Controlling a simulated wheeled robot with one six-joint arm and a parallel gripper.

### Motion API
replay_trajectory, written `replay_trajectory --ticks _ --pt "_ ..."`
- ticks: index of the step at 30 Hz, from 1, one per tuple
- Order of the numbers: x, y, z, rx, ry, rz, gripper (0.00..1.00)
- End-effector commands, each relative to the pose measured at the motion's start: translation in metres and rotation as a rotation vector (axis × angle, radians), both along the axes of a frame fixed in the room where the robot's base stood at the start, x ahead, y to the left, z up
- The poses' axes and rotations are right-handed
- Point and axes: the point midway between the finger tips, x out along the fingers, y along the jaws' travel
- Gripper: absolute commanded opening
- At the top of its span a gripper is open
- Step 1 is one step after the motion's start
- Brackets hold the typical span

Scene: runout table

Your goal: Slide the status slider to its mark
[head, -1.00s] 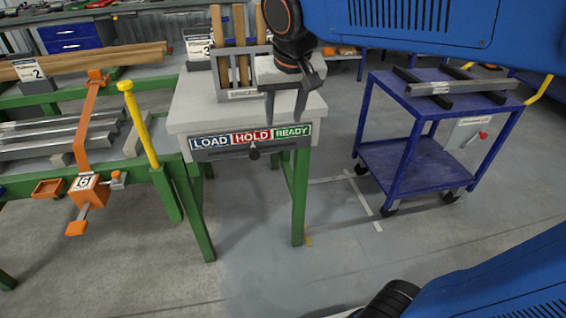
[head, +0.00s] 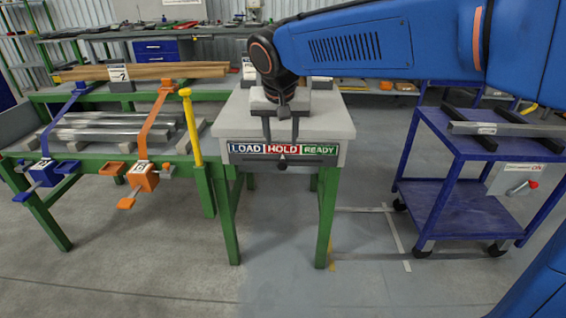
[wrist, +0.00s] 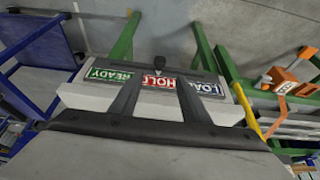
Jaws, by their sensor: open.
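The status slider's dark knob (head: 282,163) sits under HOLD, near the middle of its dark slot on the front edge of the grey table (head: 232,118). Above the slot is the label strip (head: 247,148), reading LOAD in blue, HOLD in red and READY in green from left to right. My gripper (head: 281,137) is open and empty, pointing down, its two fingers apart in front of the strip and above the knob. In the wrist view the knob (wrist: 159,61) shows just beyond and between the fingertips (wrist: 156,78). It is not between the jaws. The strip appears upside down there.
A green bench with metal bars (head: 110,127) and orange and blue clamps stands at left, with a yellow post (head: 192,125) close to the table. A blue cart (head: 450,205) stands at right. The floor in front of the table is clear.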

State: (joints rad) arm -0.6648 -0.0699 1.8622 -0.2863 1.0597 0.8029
Motion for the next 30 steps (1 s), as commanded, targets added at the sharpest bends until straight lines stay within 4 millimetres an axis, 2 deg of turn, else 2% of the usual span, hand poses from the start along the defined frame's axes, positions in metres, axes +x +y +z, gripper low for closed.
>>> replay_trajectory --ticks 12,18,24,30 --pt "0.028 -0.002 -0.07 -0.002 0.003 -0.002 0.42" --pt "0.039 -0.002 -0.095 -0.001 0.002 -0.002 0.42" --pt "0.045 -0.002 -0.108 -0.001 0.001 0.0 0.42" --pt "0.045 -0.002 -0.11 0.0 0.0 0.0 0.42"
